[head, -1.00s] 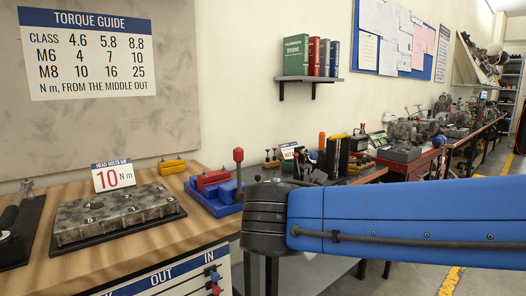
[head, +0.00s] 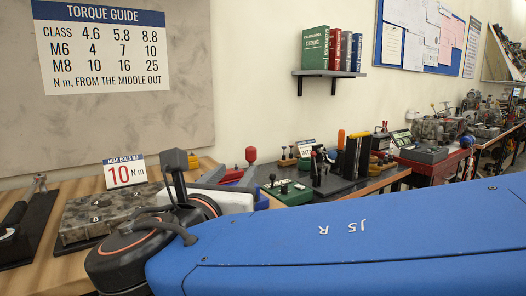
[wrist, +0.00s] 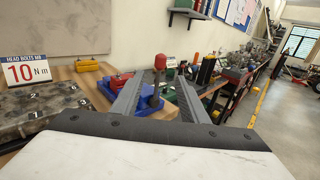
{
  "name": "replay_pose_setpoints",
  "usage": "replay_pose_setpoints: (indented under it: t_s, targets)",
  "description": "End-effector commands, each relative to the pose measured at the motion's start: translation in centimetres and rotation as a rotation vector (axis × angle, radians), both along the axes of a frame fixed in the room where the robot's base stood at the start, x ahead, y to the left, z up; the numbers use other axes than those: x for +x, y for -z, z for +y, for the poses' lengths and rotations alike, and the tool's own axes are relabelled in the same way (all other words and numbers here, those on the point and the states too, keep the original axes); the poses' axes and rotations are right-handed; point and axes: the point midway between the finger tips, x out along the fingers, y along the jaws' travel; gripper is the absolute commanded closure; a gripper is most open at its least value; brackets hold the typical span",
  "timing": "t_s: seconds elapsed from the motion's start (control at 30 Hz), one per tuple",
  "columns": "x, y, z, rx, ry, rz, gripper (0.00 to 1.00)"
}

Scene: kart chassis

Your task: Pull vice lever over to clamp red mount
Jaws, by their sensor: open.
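The blue vice (wrist: 119,97) stands on the wooden bench, with the red mount (wrist: 121,79) in it. The vice lever (wrist: 155,98) stands about upright at the vice's right, topped by a red knob (wrist: 160,62). My gripper (wrist: 163,77) is open, and its two grey fingers appear either side of the lever in the wrist view. I cannot tell whether either finger touches it. In the head view, the lever knob (head: 251,155) shows above my gripper's pale body, which hides most of the vice and the mount.
A yellow block (wrist: 86,66) sits at the back. A green box with small levers (head: 288,191) and several tools stand right of the vice.

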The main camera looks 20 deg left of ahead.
Motion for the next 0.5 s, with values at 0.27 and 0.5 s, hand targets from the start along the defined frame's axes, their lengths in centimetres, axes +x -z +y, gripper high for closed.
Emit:
replay_pose_setpoints:
  t_s: [0.27,0.5]
  targets:
    - [3.0,0.0,0.1,0.0,0.005,0.001,0.6]
    - [6.4,0.1,0.3,0.0,0.005,0.001,0.6]
